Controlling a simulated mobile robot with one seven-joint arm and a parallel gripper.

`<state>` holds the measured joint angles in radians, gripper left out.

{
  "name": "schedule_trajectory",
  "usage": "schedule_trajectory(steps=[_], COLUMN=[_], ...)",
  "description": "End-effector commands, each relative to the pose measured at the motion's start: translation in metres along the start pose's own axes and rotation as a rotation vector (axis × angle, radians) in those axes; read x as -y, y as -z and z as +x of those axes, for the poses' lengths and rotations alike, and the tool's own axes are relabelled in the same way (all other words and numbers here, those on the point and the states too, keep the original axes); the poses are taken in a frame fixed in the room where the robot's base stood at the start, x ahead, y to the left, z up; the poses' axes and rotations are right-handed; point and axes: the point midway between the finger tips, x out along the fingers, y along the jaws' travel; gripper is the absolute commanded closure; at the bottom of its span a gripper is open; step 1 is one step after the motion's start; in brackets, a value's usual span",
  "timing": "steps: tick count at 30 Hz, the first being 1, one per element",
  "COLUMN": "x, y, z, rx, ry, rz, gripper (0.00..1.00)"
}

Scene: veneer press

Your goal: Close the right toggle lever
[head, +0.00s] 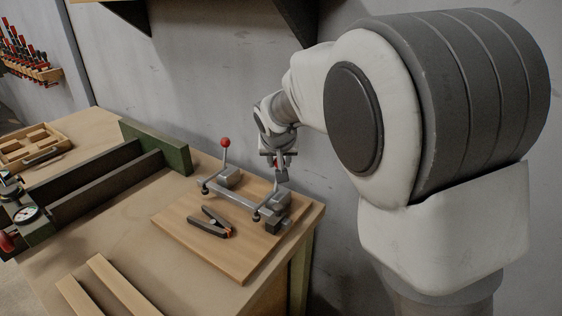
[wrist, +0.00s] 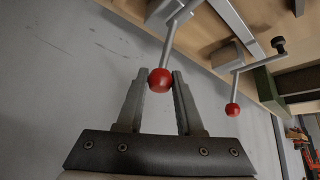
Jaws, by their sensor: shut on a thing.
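The right toggle lever (head: 274,192) stands up from the right clamp on the wooden board, leaning slightly. Its red ball knob (wrist: 160,82) sits between the fingertips of my gripper (wrist: 161,76) in the wrist view, and the gripper is shut on it. In the head view my gripper (head: 279,162) is at the top of this lever and mostly hides the knob. The left toggle lever (head: 225,155) also stands up, with its red knob free; it shows too in the wrist view (wrist: 235,88).
A grey metal bar (head: 236,198) lies between the two clamps on the wooden board (head: 180,226). A black spring clamp (head: 211,222) lies in front of it. A green-ended fixture (head: 165,145) stands to the left. The grey wall is close behind.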

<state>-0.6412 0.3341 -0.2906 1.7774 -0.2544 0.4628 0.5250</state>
Motion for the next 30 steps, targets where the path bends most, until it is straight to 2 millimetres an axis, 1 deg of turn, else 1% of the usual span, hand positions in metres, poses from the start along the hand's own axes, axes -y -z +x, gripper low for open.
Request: schedule_trajectory(steps=[1, 9, 10, 14, 15, 23, 26, 30], x=[0.007, 0.007, 0.007, 0.006, 0.005, 0.003, 0.003, 0.003], y=[-0.004, -0.004, -0.004, -0.004, -0.003, -0.002, -0.001, 0.0], z=[0.001, 0.001, 0.001, 0.001, 0.001, -0.001, -0.009, -0.032], rx=[0.005, 0.006, 0.007, 0.006, 0.006, 0.003, 0.001, -0.001], ry=[0.009, 0.009, 0.009, 0.007, 0.006, 0.004, 0.004, 0.006], rz=[-0.005, -0.006, -0.006, -0.005, -0.004, -0.002, -0.001, -0.001], gripper=[1.0, 1.0, 0.61, 0.37, 0.36, 0.36, 0.36, 0.36])
